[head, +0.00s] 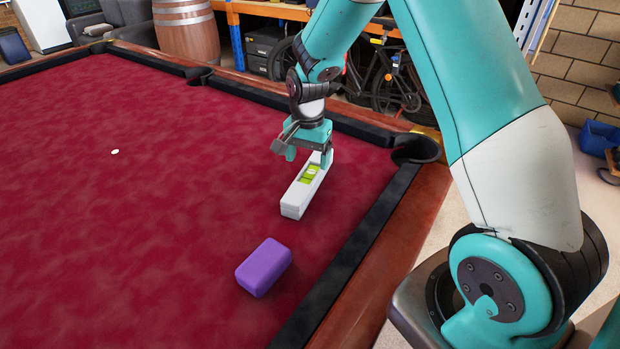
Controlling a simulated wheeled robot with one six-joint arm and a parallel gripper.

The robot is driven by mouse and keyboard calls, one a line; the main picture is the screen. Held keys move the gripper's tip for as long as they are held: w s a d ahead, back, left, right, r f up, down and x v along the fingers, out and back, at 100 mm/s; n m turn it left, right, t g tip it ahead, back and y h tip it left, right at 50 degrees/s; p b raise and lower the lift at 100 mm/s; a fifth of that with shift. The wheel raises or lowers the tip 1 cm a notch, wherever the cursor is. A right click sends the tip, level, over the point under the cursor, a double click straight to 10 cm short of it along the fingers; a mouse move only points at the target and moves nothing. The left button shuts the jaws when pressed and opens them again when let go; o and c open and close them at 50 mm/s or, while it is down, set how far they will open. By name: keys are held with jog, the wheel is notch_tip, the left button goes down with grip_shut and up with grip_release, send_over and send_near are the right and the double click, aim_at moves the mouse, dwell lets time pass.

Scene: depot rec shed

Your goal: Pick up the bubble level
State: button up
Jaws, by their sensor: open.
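The bubble level (294,201) is a white bar with a yellow-green vial in its top. It lies on the red cloth of the pool table near the right cushion, its long side running away from me. My gripper (308,160) points down over the far end of the level. Its jaws are open, with one finger on the left of the level and the other on the right. I cannot tell whether the fingers touch it. The gripper hides part of the level's far end.
A purple block (264,267) lies on the cloth nearer to me. The pool table (150,220) has raised dark cushions and a corner pocket (416,149) right of the level. A small white spot (115,152) is at the left. The cloth left of the level is clear.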

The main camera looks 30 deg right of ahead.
aim_at(309, 174)
jog(key=f, duration=0.6)
jog(key=shift+s+d+f+p, duration=0.1)
jog(key=shift+s+f+p, duration=0.1)
jog(key=shift+f+p, duration=0.2)
jog(key=c, duration=1.1)
jog(key=shift+r, duration=0.1)
jog(key=shift+c, duration=0.4)
jog(key=shift+r, duration=0.1)
